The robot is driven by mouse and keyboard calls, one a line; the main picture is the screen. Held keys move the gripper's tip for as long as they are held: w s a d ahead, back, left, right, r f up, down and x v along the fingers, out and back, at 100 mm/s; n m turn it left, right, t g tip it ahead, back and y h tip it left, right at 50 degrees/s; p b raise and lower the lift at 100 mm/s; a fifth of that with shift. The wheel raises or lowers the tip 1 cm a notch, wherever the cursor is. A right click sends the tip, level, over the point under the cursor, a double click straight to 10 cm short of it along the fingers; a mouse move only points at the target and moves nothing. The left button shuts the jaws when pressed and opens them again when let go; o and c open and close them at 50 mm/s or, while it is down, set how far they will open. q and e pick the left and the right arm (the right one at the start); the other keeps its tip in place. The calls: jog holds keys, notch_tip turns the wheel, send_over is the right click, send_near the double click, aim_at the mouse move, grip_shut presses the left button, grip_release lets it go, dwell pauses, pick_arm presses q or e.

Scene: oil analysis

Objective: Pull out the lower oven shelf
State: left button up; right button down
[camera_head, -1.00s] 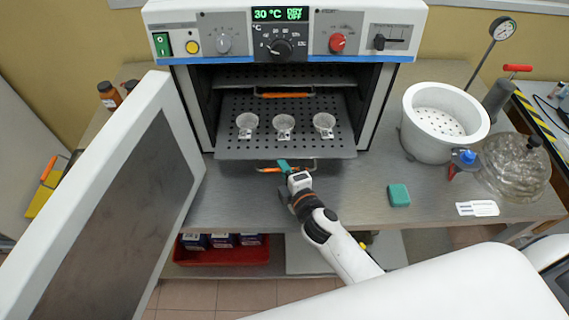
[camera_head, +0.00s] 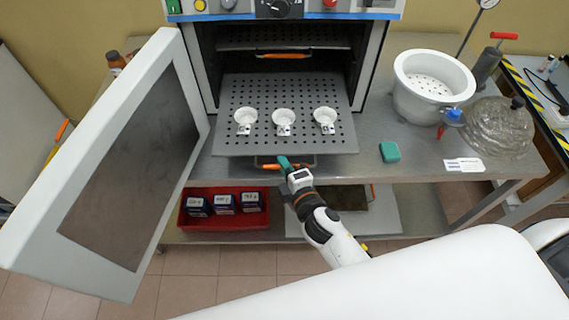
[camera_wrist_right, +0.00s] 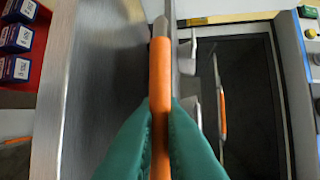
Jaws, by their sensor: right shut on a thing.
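The lower oven shelf (camera_head: 243,142) is a grey perforated tray that sticks well out of the open oven's front. Three small white crucibles (camera_head: 283,121) stand upright on it in a row. Its orange handle (camera_wrist_right: 160,75) fills the middle of the right wrist view. My right gripper (camera_head: 285,164) is shut on this handle, with a teal finger on either side, just below the shelf's front edge. The fingers hide part of the handle. My left gripper is not in view.
The oven door (camera_head: 130,170) stands open on the left. An upper shelf with an orange handle (camera_head: 283,56) stays inside. A red bin (camera_head: 232,219) sits below.

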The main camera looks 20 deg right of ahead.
jog(key=c, duration=1.5)
grip_release()
jog(key=shift+c, duration=0.2)
jog(key=b+v, duration=0.2)
jog(key=v, duration=1)
jog(key=shift+b, duration=0.35)
jog(key=shift+f, duration=0.1)
